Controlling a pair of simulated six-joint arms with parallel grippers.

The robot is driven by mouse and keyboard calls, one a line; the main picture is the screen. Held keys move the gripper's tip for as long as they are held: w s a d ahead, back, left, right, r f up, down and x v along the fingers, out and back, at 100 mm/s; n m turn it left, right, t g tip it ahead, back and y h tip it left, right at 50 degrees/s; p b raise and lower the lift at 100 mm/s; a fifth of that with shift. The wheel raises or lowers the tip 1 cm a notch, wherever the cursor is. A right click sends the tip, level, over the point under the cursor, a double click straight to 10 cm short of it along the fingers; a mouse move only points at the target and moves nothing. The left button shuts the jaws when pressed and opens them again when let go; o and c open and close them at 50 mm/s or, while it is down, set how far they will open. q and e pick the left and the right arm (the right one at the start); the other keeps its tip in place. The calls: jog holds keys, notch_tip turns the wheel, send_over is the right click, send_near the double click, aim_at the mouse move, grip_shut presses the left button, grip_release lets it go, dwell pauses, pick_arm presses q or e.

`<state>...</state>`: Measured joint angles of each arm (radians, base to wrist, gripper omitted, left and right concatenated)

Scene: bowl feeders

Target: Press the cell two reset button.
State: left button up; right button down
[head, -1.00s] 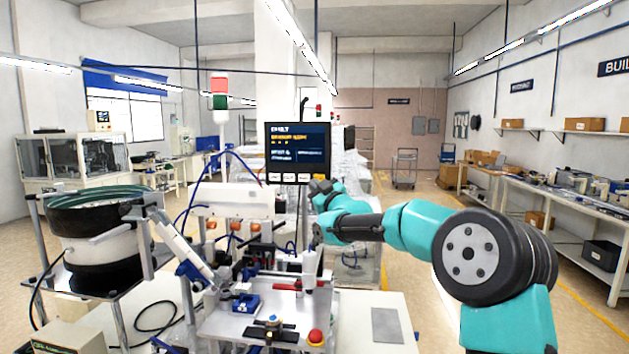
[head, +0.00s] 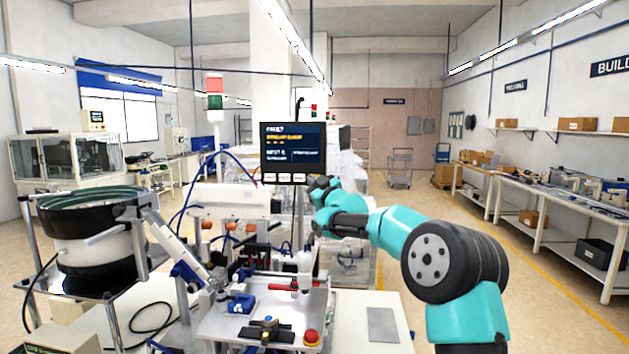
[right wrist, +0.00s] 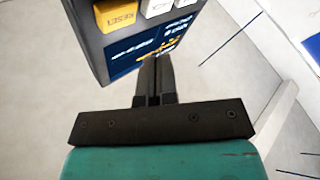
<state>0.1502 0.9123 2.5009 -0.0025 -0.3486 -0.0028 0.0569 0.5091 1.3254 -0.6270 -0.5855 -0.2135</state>
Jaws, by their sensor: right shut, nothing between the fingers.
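A dark control panel (head: 292,148) with a lit screen stands at the middle of the head view, with a row of white buttons (head: 285,178) along its lower edge. The text on its screen is too blurred to read for sure. In the right wrist view, the yellow button marked RESET (right wrist: 117,14) is at the top, beside white buttons (right wrist: 158,7). My right gripper (right wrist: 157,62) is shut and empty, its tips in front of the panel's screen side, apart from the yellow button in the picture. In the head view, the right gripper (head: 318,184) is at the panel's lower right corner. My left gripper is out of view.
Below the panel is a workstation with a red mushroom button (head: 311,336) and a blue fixture (head: 241,303). A bowl feeder (head: 92,240) stands at the left. A grey plate (head: 382,324) lies on the white table. The aisle to the right is open floor.

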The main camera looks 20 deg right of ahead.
jog(key=shift+w+d, duration=0.4)
jog(key=shift+w, duration=0.2)
jog(key=shift+w+d, duration=0.4)
jog(key=shift+w, duration=0.2)
dwell(1.2)
jog(key=shift+w+d, duration=0.2)
jog(key=shift+w, duration=0.15)
jog(key=shift+w+d, duration=0.25)
jog(key=shift+w, duration=0.15)
dwell(0.9)
jog(key=shift+s, duration=0.1)
dwell(0.4)
jog(key=shift+s+a, duration=0.5)
jog(key=shift+s, duration=0.2)
jog(key=shift+s+a, duration=0.45)
jog(key=shift+s, duration=0.25)
jog(key=shift+s+a, duration=0.4)
jog(key=shift+s, duration=0.3)
jog(key=shift+s+a, duration=0.45)
jog(key=shift+s, duration=0.25)
